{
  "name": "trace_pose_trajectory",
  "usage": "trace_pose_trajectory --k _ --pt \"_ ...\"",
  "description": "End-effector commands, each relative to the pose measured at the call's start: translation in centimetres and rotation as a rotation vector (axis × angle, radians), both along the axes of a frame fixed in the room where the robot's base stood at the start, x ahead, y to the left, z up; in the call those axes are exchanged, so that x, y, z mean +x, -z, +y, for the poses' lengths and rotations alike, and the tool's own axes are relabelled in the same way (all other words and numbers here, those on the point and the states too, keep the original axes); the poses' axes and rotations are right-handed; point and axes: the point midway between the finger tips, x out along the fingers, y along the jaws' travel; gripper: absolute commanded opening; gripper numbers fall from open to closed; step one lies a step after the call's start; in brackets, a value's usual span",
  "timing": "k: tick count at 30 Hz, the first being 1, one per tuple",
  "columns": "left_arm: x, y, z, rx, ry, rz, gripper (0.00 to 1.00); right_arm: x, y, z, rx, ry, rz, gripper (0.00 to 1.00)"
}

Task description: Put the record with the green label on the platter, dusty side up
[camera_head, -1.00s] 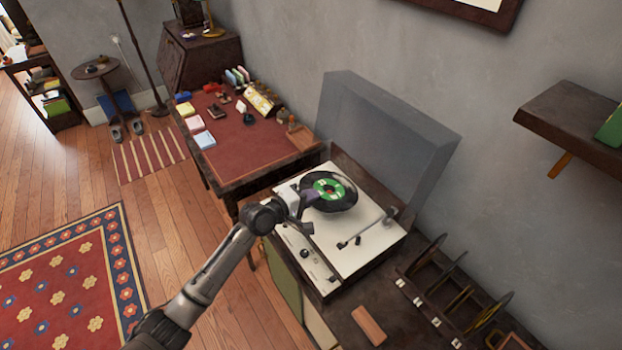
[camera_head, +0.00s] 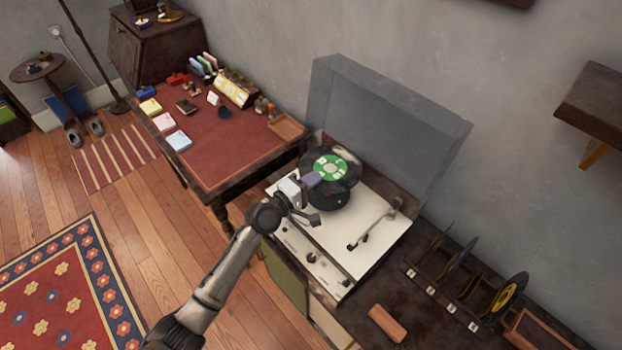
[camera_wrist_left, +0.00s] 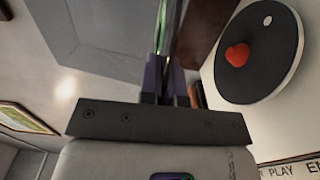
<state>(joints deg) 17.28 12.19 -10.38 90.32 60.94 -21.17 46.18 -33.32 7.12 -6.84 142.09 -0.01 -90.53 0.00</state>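The record with the green label (camera_head: 331,167) is held above the turntable's dark platter (camera_head: 340,199) in the head view. Its green label faces the camera, and a pale greyish patch shows on that face near the far edge. My left gripper (camera_head: 314,180) is shut on the record's near-left edge with purple fingertips. In the left wrist view the record (camera_wrist_left: 174,32) is seen almost edge-on between the fingers. That view shows the platter (camera_wrist_left: 285,72) to the right, apart from the record, with a red heart (camera_wrist_left: 238,54) on it. My right gripper is not in view.
The turntable's clear lid (camera_head: 390,115) stands open behind. The tonearm (camera_head: 373,228) lies right of the platter. A rack of records (camera_head: 465,275) and a small wooden block (camera_head: 387,323) are to the right. A red-topped desk (camera_head: 225,150) stands left.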

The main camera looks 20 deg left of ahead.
Motion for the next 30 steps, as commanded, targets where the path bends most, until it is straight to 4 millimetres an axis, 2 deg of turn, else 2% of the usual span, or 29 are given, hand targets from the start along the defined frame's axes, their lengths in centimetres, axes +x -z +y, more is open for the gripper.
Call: trace_pose_trajectory --k 9,30 --pt "-0.1 -0.1 0.0 0.0 -0.004 0.0 0.0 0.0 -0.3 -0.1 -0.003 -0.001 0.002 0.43" --pt "-0.1 4.5 0.0 0.0 -0.002 0.0 0.0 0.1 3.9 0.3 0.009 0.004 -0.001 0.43"
